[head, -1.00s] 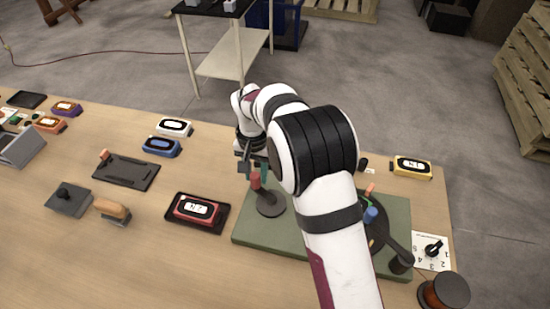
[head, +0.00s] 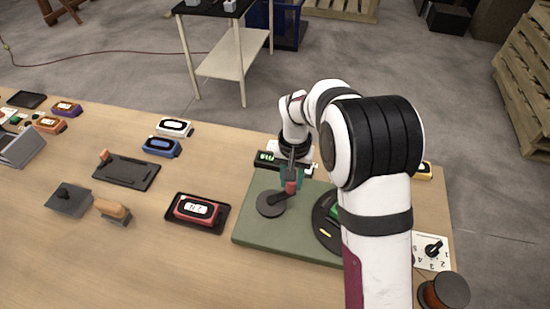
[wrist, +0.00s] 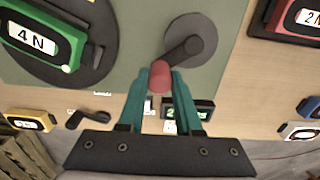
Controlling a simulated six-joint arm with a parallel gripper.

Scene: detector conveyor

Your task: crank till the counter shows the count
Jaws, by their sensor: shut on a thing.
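The crank is a dark grey disc (head: 268,205) with an arm and a red knob (head: 291,188), mounted on a green board (head: 262,232). My gripper (wrist: 162,78) has its teal fingers shut on the red knob (wrist: 160,70), which stands to the right of the hub in the head view. The crank disc (wrist: 203,32) also shows in the wrist view. The counter (head: 266,157) is a dark box with green digits behind the board. It shows in the wrist view (wrist: 198,112), partly covered by a finger, and I cannot read its full number.
A black turntable (head: 322,228) holding a green device (wrist: 38,40) marked 4 N is beside the crank, partly hidden by my arm. A red device (head: 194,208) sits in a black tray to the left. A numbered dial card (head: 420,241) is at the right.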

